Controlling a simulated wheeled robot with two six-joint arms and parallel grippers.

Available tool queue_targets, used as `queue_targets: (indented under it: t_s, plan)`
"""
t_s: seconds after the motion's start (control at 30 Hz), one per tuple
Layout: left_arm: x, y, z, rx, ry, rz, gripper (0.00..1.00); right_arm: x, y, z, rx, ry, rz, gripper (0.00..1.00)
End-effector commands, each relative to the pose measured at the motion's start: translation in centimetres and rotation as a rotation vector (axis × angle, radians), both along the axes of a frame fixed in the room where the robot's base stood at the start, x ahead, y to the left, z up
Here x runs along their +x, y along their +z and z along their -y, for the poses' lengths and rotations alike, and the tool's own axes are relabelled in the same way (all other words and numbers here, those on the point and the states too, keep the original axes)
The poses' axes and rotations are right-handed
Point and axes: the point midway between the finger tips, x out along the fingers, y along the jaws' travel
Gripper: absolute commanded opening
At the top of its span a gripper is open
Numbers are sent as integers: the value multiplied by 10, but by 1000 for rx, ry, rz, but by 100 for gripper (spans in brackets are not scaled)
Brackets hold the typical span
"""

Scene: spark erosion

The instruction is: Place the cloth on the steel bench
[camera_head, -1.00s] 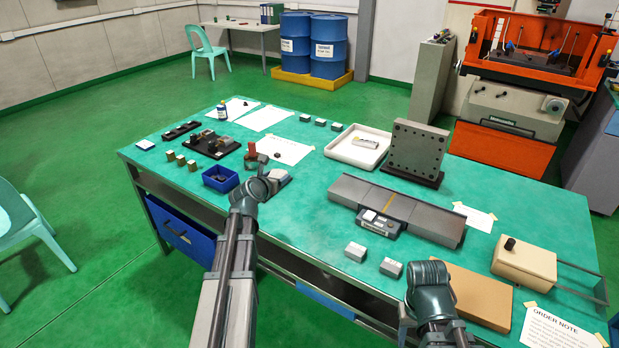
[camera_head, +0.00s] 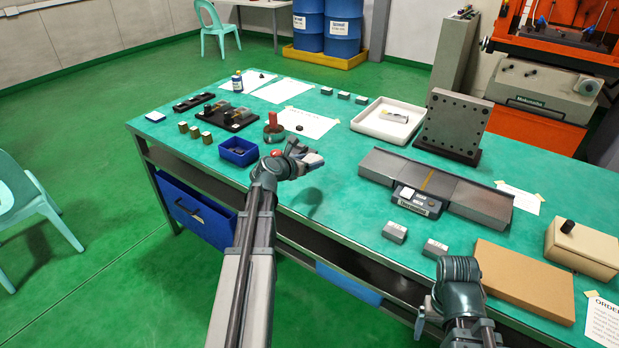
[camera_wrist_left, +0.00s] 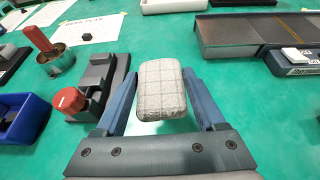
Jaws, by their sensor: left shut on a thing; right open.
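The cloth (camera_wrist_left: 162,88) is a folded, light grey checked pad. In the left wrist view it sits between the two blue-grey fingers of my left gripper (camera_wrist_left: 161,100), which is shut on it. In the head view my left gripper (camera_head: 303,157) is over the front part of the bench, with a shadow below it. The steel bench (camera_head: 330,220) has a green top and a grey metal edge; bare green shows under and around the cloth. My right gripper (camera_head: 425,312) is low at the bench's front edge, mostly hidden by its own wrist.
A dark block with a red knob (camera_wrist_left: 68,100) and a blue bin (camera_wrist_left: 22,118) lie left of my left gripper. A grey plate unit (camera_head: 435,185) and small grey blocks (camera_head: 394,232) lie to the right. A cardboard-brown box (camera_head: 522,278) is near my right arm. Green top between is clear.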

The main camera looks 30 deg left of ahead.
Motion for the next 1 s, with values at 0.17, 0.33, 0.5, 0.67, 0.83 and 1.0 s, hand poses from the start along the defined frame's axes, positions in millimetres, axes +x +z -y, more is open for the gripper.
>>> queue_targets:
  t_s: [0.17,0.33,0.5,0.67,0.83,1.0]
  plan:
    - [-1,-14,0,1,-32,9,18,0,-15,0,0,0,0,84]
    - [-1,-12,1,2,-36,11,18,0,-14,0,0,0,0,84]
    - [-1,-17,1,2,-35,10,18,0,-20,0,0,0,0,84]
    - [-1,-29,1,2,-35,10,18,0,-31,0,0,0,0,84]
    - [-1,-46,1,2,-35,10,18,0,-48,0,0,0,0,84]
    - [-1,-65,1,2,-35,10,18,0,-67,0,0,0,0,84]
